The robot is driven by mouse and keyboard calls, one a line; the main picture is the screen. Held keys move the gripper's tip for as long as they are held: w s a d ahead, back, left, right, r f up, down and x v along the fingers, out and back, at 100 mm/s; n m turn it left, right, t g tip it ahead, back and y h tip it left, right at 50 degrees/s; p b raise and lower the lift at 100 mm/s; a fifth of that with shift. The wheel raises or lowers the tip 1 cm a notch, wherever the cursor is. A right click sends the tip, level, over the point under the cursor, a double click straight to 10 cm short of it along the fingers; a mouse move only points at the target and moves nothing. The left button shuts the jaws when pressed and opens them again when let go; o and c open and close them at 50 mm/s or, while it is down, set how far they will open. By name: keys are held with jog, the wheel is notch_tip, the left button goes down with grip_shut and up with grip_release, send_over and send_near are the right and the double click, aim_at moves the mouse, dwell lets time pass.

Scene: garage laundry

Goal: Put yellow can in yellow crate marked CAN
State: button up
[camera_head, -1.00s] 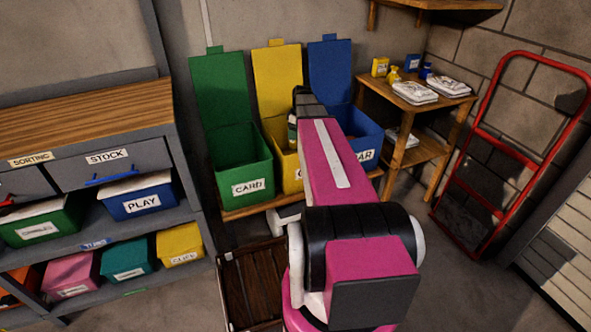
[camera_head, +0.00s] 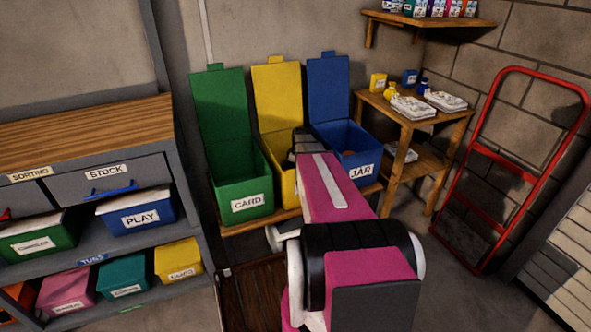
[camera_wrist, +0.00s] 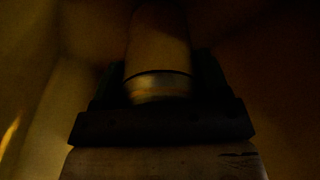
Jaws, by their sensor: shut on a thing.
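The yellow crate (camera_head: 278,159) stands between a green and a blue crate, its yellow lid (camera_head: 279,95) raised against the wall. My arm covers its front and most of its opening, so its label is hidden. The dark end of my arm reaches down into its opening. In the wrist view my gripper (camera_wrist: 160,88) is shut on a can (camera_wrist: 158,45), which looks dull yellow-brown with a paler metal rim. Dim yellowish walls (camera_wrist: 35,75) surround it, so gripper and can are inside the crate. The crate's floor is too dark to make out.
The green CARD crate (camera_head: 239,187) and blue JAR crate (camera_head: 346,147) stand close on either side, lids up. A wooden shelf table (camera_head: 434,117) is at right, a red hand truck (camera_head: 499,157) beyond. A grey storage unit (camera_head: 70,195) fills the left.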

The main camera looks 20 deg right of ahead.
jog(key=shift+f, duration=0.45)
jog(key=o, duration=1)
jog(key=shift+c, duration=0.2)
jog(key=shift+r, duration=0.1)
jog(key=r, duration=0.4)
jog(key=d+r, duration=0.1)
jog(key=r, duration=0.3)
jog(key=s+r, duration=0.1)
jog(key=r, duration=0.3)
jog(key=shift+s+d+r, duration=0.1)
jog(key=shift+d+r, duration=0.05)
jog(key=shift+r, duration=0.05)
